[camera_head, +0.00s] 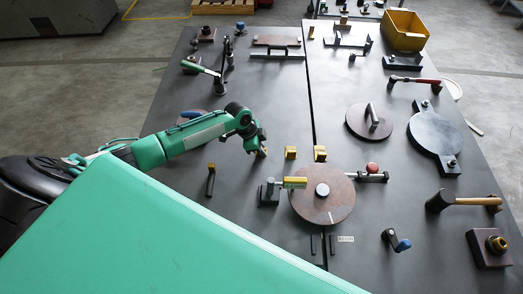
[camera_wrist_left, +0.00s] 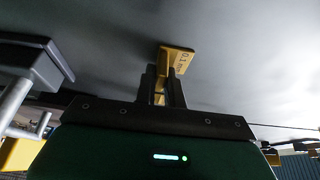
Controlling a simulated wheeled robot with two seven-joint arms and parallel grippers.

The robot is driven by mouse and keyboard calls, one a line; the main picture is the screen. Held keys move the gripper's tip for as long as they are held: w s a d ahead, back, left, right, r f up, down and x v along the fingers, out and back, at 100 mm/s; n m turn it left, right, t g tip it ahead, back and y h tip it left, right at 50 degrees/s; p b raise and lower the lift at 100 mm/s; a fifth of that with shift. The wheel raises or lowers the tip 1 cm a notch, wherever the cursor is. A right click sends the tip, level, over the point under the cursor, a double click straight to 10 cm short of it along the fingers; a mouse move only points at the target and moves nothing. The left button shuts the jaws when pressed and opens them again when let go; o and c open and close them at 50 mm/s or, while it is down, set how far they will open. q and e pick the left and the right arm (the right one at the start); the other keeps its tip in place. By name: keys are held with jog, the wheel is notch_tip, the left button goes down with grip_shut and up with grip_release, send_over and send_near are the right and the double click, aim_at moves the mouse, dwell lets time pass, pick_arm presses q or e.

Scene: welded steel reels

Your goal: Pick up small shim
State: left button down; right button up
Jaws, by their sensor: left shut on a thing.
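My left gripper (camera_head: 260,152) reaches in low over the dark table, left of two small yellow blocks. In the left wrist view, my left gripper (camera_wrist_left: 161,80) is shut on a small yellow shim (camera_wrist_left: 178,59). The shim sticks out past the fingertips, and its face bears dark lettering that seems to read 0.1 mm. In the head view only a bit of yellow shows at the fingertips. I cannot tell whether the shim touches the table. My right gripper is not in view.
Two yellow blocks (camera_head: 290,152) (camera_head: 320,153) stand just right of the gripper. A round brown disc (camera_head: 325,208) with a clamp (camera_head: 269,193) lies nearer. A hammer (camera_head: 460,201), a steel disc (camera_head: 434,130) and a yellow bin (camera_head: 404,31) are to the right.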

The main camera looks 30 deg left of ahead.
pick_arm(q)
notch_tip(320, 180, up, 20)
jog(key=b, duration=0.5)
dwell(0.3)
dwell(0.6)
